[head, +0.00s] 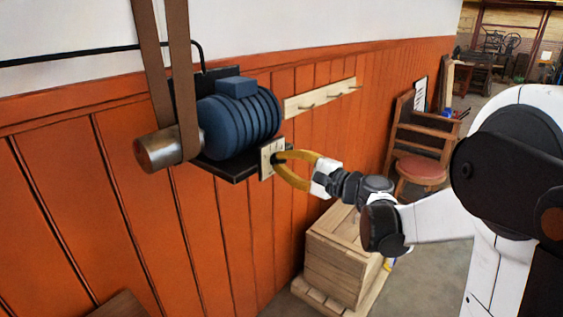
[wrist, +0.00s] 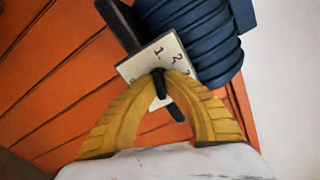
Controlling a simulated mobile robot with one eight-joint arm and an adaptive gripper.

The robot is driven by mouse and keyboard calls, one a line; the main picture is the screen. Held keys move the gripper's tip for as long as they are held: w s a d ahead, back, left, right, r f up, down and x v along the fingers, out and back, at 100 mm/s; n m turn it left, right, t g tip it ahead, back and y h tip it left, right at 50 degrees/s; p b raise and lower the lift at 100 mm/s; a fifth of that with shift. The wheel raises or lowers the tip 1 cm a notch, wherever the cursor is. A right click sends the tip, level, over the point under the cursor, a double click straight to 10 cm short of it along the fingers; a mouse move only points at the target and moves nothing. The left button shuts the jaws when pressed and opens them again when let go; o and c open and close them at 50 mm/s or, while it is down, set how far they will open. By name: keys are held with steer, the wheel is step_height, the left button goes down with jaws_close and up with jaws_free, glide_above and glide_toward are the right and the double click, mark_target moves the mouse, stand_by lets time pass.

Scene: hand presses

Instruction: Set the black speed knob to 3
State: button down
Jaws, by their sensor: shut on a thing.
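The black speed knob (wrist: 160,88) sits on a pale dial plate (wrist: 139,66) with printed numbers. The 1 and 2 are readable in the wrist view, and a mark at the right, partly behind a finger, looks like a 3. My gripper (wrist: 161,80) has yellow curved fingers with their tips closed around the knob. In the head view the dial plate (head: 265,168) is on the wall side below the blue motor, and my gripper (head: 281,158) reaches it from the right. The fingers hide much of the knob, so I cannot tell exactly which number it points to.
The blue motor (head: 238,118) sits on a black shelf (head: 228,168), with a brown belt (head: 178,60) over its metal pulley (head: 158,150). A peg rail (head: 320,98) is on the orange wall. A wooden crate (head: 340,250) stands below my arm, and a chair (head: 418,168) is behind.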

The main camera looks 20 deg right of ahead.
stand_by(0.3)
steer(key=c, duration=1.5)
jaws_free()
steer(key=v, duration=1.2)
